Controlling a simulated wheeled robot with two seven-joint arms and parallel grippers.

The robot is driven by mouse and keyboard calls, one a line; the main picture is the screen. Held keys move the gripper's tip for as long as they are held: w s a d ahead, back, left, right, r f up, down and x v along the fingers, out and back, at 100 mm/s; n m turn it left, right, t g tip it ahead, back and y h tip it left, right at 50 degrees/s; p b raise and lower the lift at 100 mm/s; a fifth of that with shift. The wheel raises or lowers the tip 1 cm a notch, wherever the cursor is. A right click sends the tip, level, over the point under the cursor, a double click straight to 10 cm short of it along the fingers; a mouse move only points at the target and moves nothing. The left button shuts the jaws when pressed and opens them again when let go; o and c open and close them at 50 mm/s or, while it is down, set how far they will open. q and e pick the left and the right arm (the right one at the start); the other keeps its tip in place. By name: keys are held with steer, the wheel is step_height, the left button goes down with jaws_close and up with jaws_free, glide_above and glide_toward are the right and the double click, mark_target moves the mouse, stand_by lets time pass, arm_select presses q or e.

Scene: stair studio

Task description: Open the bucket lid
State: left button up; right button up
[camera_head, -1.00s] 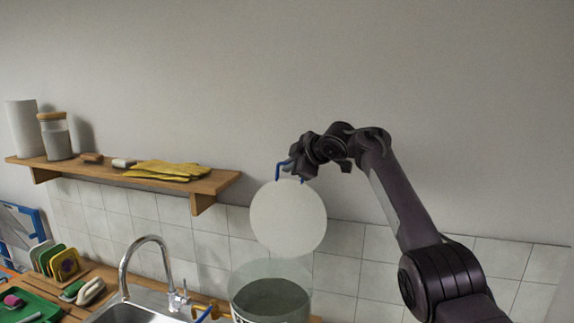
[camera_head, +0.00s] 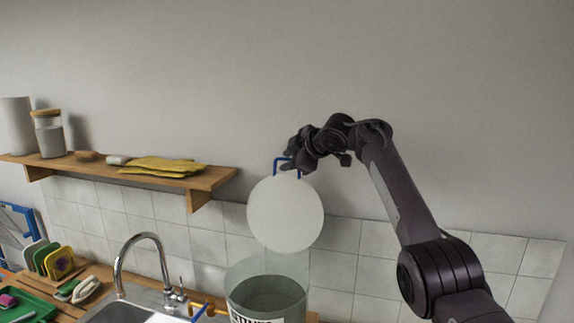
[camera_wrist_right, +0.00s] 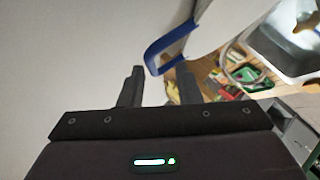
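The bucket (camera_head: 268,298) is a clear, see-through container with a dark inside and a printed label, at the bottom centre of the head view. Its round white lid (camera_head: 285,214) stands upright above the bucket's rim, face toward me, so the bucket mouth is uncovered. A blue handle (camera_head: 276,166) sticks up at the lid's top edge. My right gripper (camera_head: 287,164) is at this handle. In the right wrist view, the gripper's fingers (camera_wrist_right: 160,84) are apart, with the blue handle (camera_wrist_right: 164,50) just beyond the fingertips and nothing clamped. My left gripper is out of view.
A wooden shelf (camera_head: 215,180) with yellow gloves (camera_head: 163,165) and a jar (camera_head: 48,135) is on the wall at left. A curved faucet (camera_head: 146,238) stands over the sink left of the bucket. Bare wall lies above and behind my right arm.

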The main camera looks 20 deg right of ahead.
steer(key=b+v, duration=0.3)
steer(key=v, duration=0.3)
steer(key=shift+s, duration=0.2)
steer(key=shift+d+f, duration=0.1)
steer(key=shift+d, duration=0.1)
